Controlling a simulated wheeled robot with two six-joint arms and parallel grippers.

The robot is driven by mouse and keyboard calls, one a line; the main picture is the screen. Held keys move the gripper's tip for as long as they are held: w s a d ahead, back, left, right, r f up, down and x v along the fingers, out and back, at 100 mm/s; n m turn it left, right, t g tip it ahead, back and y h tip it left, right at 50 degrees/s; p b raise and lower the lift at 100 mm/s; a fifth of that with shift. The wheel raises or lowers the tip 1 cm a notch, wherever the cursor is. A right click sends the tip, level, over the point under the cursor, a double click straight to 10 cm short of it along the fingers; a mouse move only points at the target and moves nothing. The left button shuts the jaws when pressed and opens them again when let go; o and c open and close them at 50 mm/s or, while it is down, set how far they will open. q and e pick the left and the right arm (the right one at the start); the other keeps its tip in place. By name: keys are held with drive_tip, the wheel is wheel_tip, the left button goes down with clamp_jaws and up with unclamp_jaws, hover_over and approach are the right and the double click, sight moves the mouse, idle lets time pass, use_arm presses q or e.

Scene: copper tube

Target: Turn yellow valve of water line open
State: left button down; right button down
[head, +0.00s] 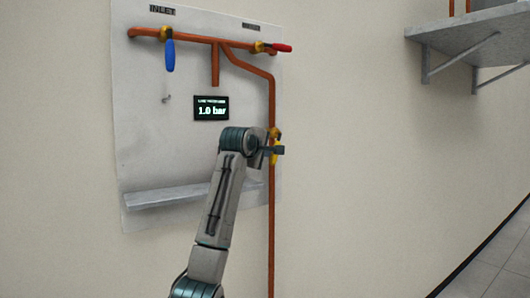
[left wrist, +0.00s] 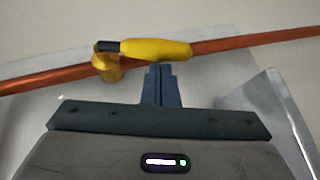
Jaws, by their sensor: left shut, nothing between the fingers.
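The yellow valve handle (head: 276,133) is on the vertical copper pipe (head: 271,215) at the board's right side, partly hidden by my gripper in the head view. In the left wrist view the yellow handle (left wrist: 155,49) lies roughly along the copper pipe (left wrist: 235,43), slightly tilted to it. Its brass valve body (left wrist: 107,67) sits at the handle's left end. My left gripper (head: 281,150) is shut and empty. In the left wrist view its fingertips (left wrist: 160,70) are just below the handle's middle; I cannot tell whether they touch it. My right gripper is not in view.
A blue handle (head: 170,55) hangs down and a red handle (head: 283,48) points right on the upper pipe. A display (head: 211,108) reads 1.0 bar. A ledge (head: 160,195) crosses the lower board (head: 150,150). A bracketed shelf (head: 470,37) is at upper right.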

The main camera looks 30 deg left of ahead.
use_arm(q)
drive_tip(key=w+f+t+b, duration=0.1)
drive_tip(key=b, duration=0.1)
drive_tip(key=w+d+n+t+b, duration=0.1)
drive_tip(key=b, duration=0.1)
drive_tip(key=shift+f+b, duration=0.3)
drive_tip(key=shift+f, duration=0.1)
drive_tip(key=shift+s, duration=0.1)
drive_tip(key=shift+a, duration=0.1)
